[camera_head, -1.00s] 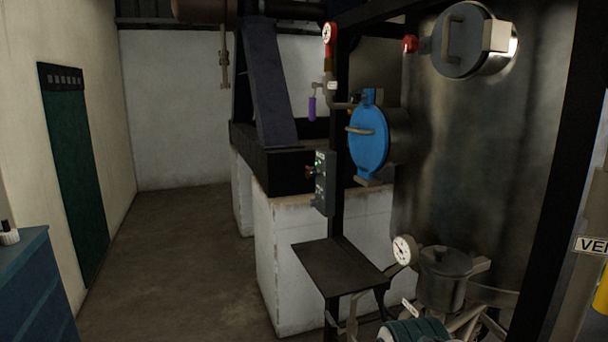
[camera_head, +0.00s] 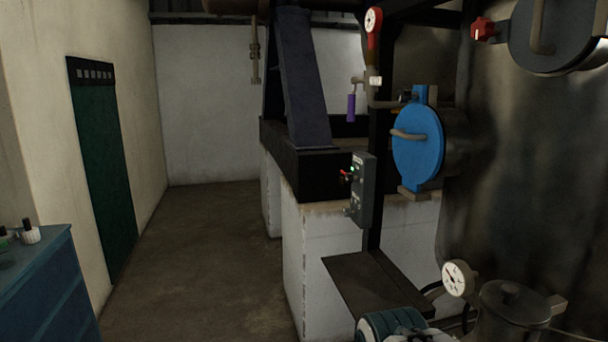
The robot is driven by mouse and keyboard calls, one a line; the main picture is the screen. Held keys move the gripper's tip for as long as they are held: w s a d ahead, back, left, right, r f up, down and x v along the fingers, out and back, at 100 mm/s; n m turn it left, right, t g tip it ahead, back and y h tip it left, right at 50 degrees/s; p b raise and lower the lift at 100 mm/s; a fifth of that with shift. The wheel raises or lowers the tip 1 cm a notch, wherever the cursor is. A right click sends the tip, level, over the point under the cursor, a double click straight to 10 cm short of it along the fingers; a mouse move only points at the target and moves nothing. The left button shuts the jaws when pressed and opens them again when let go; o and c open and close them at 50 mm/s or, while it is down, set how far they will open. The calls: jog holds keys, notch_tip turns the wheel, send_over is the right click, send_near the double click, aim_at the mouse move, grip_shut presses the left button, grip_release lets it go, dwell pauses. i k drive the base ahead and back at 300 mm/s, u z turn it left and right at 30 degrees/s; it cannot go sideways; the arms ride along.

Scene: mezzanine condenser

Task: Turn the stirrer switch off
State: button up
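A grey switch box (camera_head: 363,190) is fixed to the dark upright post in the middle right of the head view. It has a red knob or lever (camera_head: 346,176) on its left-facing side, a small green light (camera_head: 355,168) near the top and another small control lower down. I cannot read its labels or tell which control is the stirrer switch, nor its position. A teal and white part at the bottom edge may belong to my arm. My gripper's fingers do not show.
A dark metal shelf (camera_head: 372,284) juts out below the box. A blue round hatch (camera_head: 418,145), a large metal vessel (camera_head: 500,180) and a pressure gauge (camera_head: 458,278) stand to the right. A blue cabinet (camera_head: 38,285) is at left. The floor (camera_head: 200,260) between is clear.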

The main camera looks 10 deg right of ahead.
aim_at(348, 177)
jog(key=u, duration=0.25)
jog(key=i, duration=2.1)
jog(key=z, duration=0.2)
